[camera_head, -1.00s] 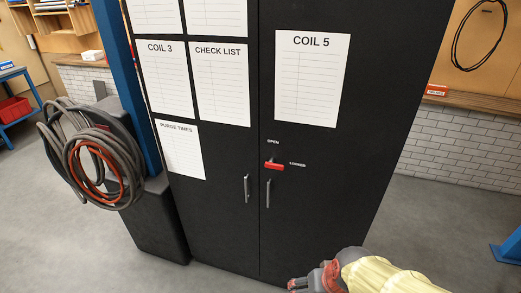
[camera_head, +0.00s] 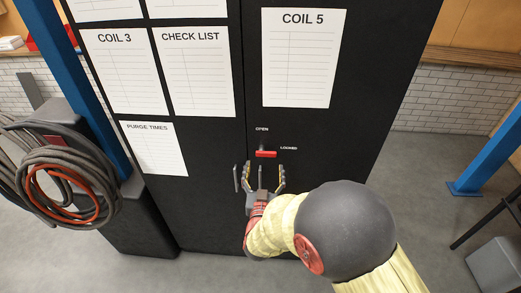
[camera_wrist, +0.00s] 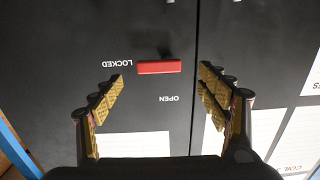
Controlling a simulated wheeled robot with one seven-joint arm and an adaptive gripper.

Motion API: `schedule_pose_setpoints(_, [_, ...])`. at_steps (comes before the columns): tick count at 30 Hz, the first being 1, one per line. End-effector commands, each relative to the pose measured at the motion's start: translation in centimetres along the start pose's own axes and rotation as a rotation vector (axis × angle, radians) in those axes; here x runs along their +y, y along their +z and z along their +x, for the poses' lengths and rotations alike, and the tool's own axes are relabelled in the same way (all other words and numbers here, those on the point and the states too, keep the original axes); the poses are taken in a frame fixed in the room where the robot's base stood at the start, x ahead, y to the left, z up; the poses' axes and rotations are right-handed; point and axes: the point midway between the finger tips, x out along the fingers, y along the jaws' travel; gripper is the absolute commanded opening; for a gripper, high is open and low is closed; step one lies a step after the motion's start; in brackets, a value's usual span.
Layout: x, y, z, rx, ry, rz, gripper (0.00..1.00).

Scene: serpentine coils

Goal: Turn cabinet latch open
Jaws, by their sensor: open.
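The red latch handle (camera_head: 266,154) is on the right door of the black cabinet (camera_head: 215,215), just below the OPEN label (camera_head: 262,129) and left of the LOCKED label (camera_head: 289,148). Its bar lies horizontal. In the wrist view, turned upside down, the red latch (camera_wrist: 159,67) shows ahead of and between the fingertips. My gripper (camera_head: 264,172) is open, with its fingers pointing up just below the latch. In the wrist view my gripper (camera_wrist: 160,78) has widely parted fingers with nothing between them. I see no contact with the latch.
A vertical door handle (camera_head: 236,179) stands just left of my gripper. The right door's handle is mostly hidden by my gripper. Coiled hoses (camera_head: 58,185) hang at the left. Paper sheets (camera_head: 303,57) are on the doors. Blue posts stand on both sides.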

Motion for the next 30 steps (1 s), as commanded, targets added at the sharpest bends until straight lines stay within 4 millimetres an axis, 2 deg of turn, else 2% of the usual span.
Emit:
schedule_pose_setpoints(5, [0.2,-1.0,0.8,0.036,0.008,-0.009,0.75])
schedule_pose_setpoints(18, [0.2,-1.1,6.8,0.034,0.007,-0.01,0.75])
schedule_pose_setpoints(22, [0.2,-1.2,7.6,0.034,0.005,-0.01,0.75])
schedule_pose_setpoints(30, [0.2,-1.2,7.8,0.033,0.005,-0.01,0.75])
